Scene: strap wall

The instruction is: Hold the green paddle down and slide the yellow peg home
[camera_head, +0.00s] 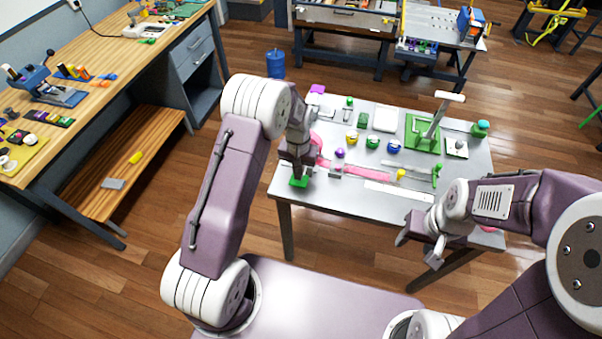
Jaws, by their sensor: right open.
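The green paddle (299,182) is at the left front edge of the grey table. My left gripper (299,172) points down right over it and seems to touch it. Its fingers are too small and dark to tell open from shut. A small yellow piece (401,174), which looks like the yellow peg, is at the right end of a pink strap (365,172) lying across the table. My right gripper (421,248) is open and empty at the table's front right edge, apart from the yellow piece.
The grey table (287,196) also bears several coloured knobs, a green block with a tall T-handle (440,110), and a white plate (385,119). A wooden workbench (110,55) stands at the left. A blue bin (275,64) is on the floor behind.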

